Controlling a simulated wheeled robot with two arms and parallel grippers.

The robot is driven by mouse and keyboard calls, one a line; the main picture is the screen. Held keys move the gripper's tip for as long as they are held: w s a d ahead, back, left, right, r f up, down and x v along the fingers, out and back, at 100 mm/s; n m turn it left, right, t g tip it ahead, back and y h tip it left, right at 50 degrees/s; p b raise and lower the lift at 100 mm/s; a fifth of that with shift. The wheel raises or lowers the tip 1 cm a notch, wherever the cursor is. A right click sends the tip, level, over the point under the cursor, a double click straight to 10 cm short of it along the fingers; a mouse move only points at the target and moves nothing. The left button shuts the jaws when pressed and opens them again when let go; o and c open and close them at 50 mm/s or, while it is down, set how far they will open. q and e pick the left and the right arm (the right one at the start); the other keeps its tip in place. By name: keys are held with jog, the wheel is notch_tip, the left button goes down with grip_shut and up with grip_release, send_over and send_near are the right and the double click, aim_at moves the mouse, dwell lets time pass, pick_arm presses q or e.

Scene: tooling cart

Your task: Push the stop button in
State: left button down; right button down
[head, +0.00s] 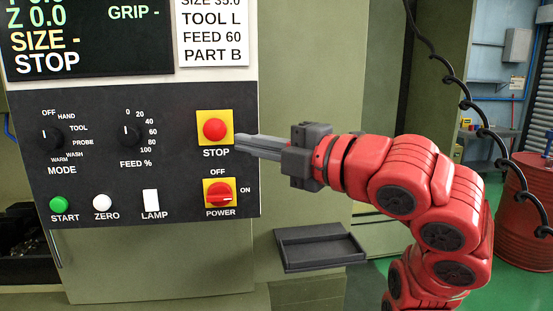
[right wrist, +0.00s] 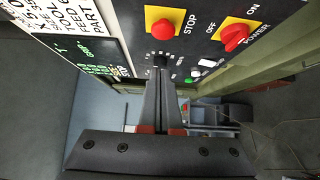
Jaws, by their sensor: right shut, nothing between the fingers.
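The stop button (head: 215,129) is a red round knob on a yellow square plate at the right side of the black control panel. It also shows in the right wrist view (right wrist: 162,29), above the fingertips in the picture. My right gripper (head: 238,143) is shut and empty. In the head view its fingertips lie just right of and slightly below the stop button, over the plate's right edge. In the right wrist view a gap shows between the fingertips and the button. My left gripper is not in view.
Below the stop button is the red power switch (head: 219,194) on its own yellow plate. Feed (head: 130,135) and mode (head: 48,138) dials sit to the left, with start (head: 58,204), zero (head: 103,203) and lamp (head: 151,203) controls below. A dark tray (head: 320,246) juts out beneath my right arm.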

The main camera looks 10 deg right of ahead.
jog(key=v, duration=0.4)
jog(key=shift+b, duration=0.3)
